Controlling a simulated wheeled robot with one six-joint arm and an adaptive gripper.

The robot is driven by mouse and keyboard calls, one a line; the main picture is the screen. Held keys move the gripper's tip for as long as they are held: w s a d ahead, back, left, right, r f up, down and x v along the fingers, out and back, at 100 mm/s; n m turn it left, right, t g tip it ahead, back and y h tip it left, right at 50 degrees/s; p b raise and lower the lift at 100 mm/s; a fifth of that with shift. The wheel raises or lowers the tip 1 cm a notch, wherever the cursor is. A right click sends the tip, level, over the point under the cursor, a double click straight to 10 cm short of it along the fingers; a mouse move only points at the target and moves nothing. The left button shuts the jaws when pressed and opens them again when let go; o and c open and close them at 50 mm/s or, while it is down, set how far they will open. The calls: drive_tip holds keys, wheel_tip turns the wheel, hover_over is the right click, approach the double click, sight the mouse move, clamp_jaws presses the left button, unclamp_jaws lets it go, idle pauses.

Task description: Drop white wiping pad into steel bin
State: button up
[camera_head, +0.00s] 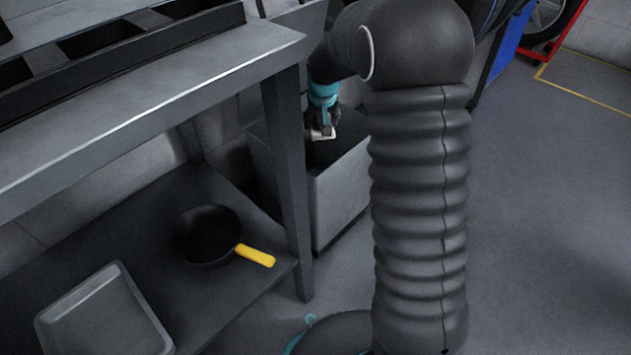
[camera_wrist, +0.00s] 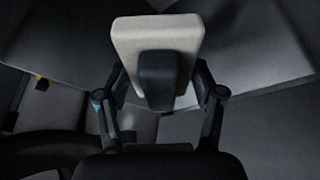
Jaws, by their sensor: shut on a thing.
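The white wiping pad (camera_wrist: 157,38) is a pale block with a dark grip piece on its face, seen in the wrist view between the two fingers of my gripper (camera_wrist: 158,85). My gripper is shut on it. In the head view my gripper (camera_head: 322,130) hangs over the open top of the steel bin (camera_head: 338,197), and a small part of the pad (camera_head: 323,135) shows below it. The bin is a grey box standing on the floor behind the bench leg. My arm hides its right side. The bin's inside is dark, and I cannot tell what is in it.
A workbench (camera_head: 160,98) stands at the left, with its leg (camera_head: 288,170) just in front of the bin. Its lower shelf holds a black pan (camera_head: 209,236) with a yellow handle and a grey tray (camera_head: 105,318). Open floor (camera_head: 545,220) lies to the right.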

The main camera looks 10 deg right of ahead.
drive_tip(key=o, duration=1.6)
drive_tip(key=shift+r, duration=0.1)
drive_tip(key=v, duration=1.2)
